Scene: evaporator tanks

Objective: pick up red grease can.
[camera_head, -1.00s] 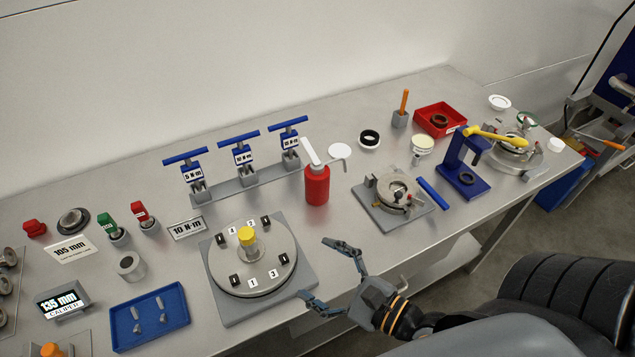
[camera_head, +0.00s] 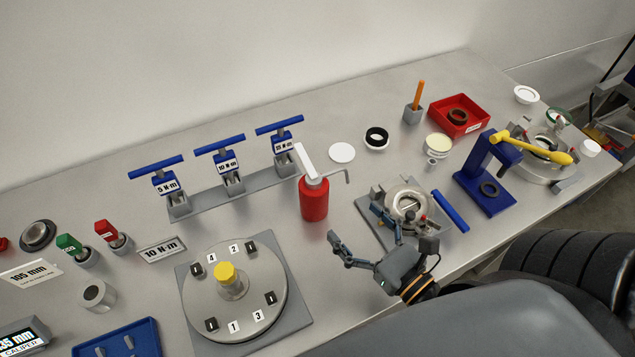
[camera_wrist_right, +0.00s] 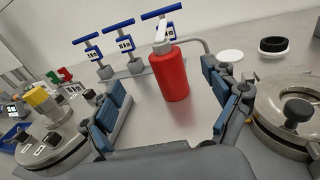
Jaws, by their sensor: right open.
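The red grease can (camera_head: 314,200) stands upright on the grey bench, with a white pump lever on top and a thin bent spout to the right. In the right wrist view the can (camera_wrist_right: 169,76) stands beyond the fingers, roughly midway between them and touching neither. My right gripper (camera_head: 354,228) is open and empty, at the front of the can and slightly to its right in the head view. Its spread fingers also show in the right wrist view (camera_wrist_right: 162,108). My left gripper is not in view.
A round numbered plate with a yellow knob (camera_head: 232,284) lies left of the can. A metal fixture (camera_head: 372,213) is close behind my right gripper. Blue-handled torque tools (camera_head: 225,165) stand behind the can. A blue press (camera_head: 479,188) is farther right.

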